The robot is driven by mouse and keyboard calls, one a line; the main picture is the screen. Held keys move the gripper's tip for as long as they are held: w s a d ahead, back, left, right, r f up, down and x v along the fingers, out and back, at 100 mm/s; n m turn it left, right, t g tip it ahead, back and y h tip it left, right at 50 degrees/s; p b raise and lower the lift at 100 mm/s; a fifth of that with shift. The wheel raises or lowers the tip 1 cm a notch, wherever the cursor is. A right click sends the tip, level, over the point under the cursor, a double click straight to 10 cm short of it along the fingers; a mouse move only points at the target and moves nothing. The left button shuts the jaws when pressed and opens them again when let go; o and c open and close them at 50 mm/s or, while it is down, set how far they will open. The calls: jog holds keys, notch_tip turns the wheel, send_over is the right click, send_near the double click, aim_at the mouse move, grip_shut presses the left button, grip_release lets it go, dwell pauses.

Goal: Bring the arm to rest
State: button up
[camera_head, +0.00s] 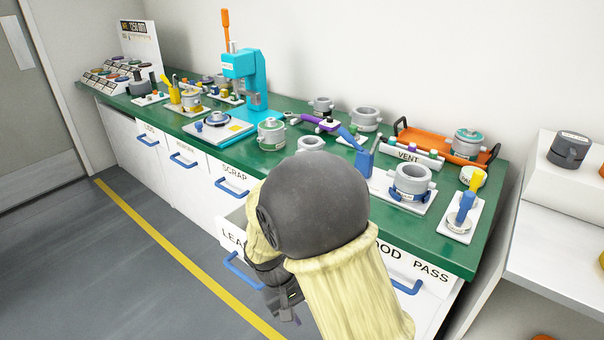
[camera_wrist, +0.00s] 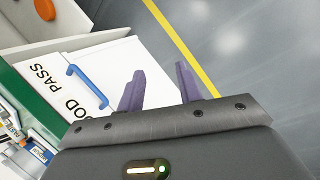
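My arm, with a dark rounded joint and pale yellow sleeves, stands in front of the workbench in the head view. It hides part of the bench front and some of the drawers. My gripper (camera_head: 284,299) hangs low in front of the drawer fronts, partly hidden by the arm. In the wrist view my gripper (camera_wrist: 160,88) has two purple-grey fingers standing apart with nothing between them. Beyond the fingers are the grey floor and the white GOOD PASS drawer front (camera_wrist: 110,65) with its blue handle. The fingers appear clear of both.
The green bench top (camera_head: 262,157) carries a turquoise press (camera_head: 244,75), several metal pots, an orange tray (camera_head: 402,127) and a blue-handled tool (camera_head: 463,210). The LEAK drawer beside my arm looks pulled out a little. The floor (camera_head: 90,270) at left is clear. A white side table (camera_head: 560,240) stands at right.

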jog(key=s+d+r+m+t+y, duration=0.2)
jog(key=s+d+r, duration=0.15)
jog(key=d, duration=0.45)
jog(key=s+d+r+m+t+y, duration=0.1)
jog(key=s+d+r+m+y, duration=0.1)
jog(key=d+r, duration=0.35)
jog(key=w+d+p+v, duration=0.1)
jog(key=w+p+v, duration=0.1)
jog(key=p+v, duration=0.8)
jog(key=w+d+r+p+v, duration=0.1)
jog(key=w+p+v, duration=0.1)
jog(key=p+v, duration=0.8)
jog(key=p, duration=0.3)
jog(key=shift+w+r, duration=0.25)
jog(key=shift+w, duration=0.1)
jog(key=shift+w, duration=0.1)
jog(key=shift+s+a, duration=0.1)
jog(key=shift+s, duration=0.1)
jog(key=shift+w, duration=0.15)
